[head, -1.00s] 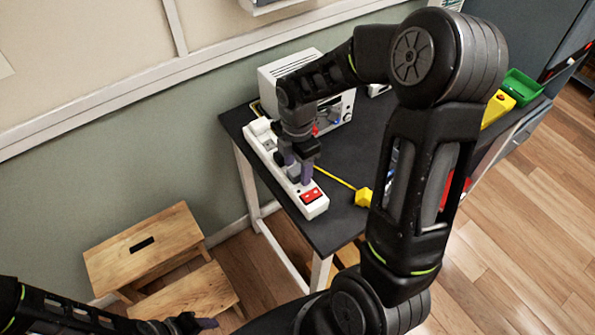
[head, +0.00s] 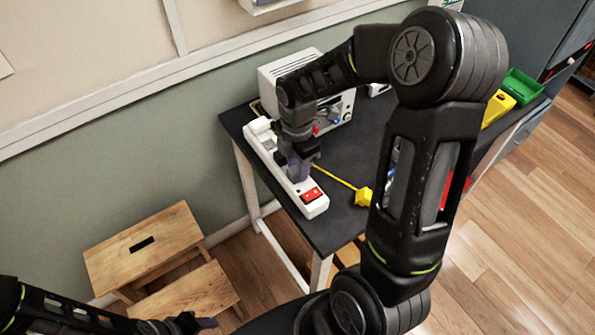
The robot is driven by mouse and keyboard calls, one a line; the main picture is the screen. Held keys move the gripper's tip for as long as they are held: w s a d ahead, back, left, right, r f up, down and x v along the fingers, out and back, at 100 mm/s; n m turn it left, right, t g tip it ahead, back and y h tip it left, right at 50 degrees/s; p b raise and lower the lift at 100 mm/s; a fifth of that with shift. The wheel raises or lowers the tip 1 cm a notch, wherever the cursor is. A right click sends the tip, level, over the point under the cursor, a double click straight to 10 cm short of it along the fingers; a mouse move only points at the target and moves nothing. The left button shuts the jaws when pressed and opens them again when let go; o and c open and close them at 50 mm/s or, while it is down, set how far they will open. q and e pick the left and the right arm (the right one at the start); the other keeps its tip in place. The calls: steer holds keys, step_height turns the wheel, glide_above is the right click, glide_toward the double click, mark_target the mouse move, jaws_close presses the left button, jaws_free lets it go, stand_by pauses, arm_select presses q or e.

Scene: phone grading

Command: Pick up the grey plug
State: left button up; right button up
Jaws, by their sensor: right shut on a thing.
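A white power strip (head: 315,208) with a red switch (head: 312,195) lies along the left edge of the dark table. My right gripper (head: 298,175) points down over the strip, behind the red switch, with its fingers closed together. It is shut on the grey plug, which the fingers and wrist mostly hide. I cannot tell whether the plug still sits in the strip. My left gripper (head: 198,323) is low at the bottom edge, away from the table, and its jaw opening is unclear.
A white boxy device (head: 290,68) stands behind. Yellow (head: 498,108) and green (head: 522,86) bins are at the far right. A wooden step stool (head: 143,245) stands on the floor at left.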

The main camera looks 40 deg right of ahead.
steer(key=shift+r, duration=0.15)
jaws_close()
step_height(320, 180, up, 10)
steer(key=b, duration=0.1)
stand_by(0.3)
stand_by(0.5)
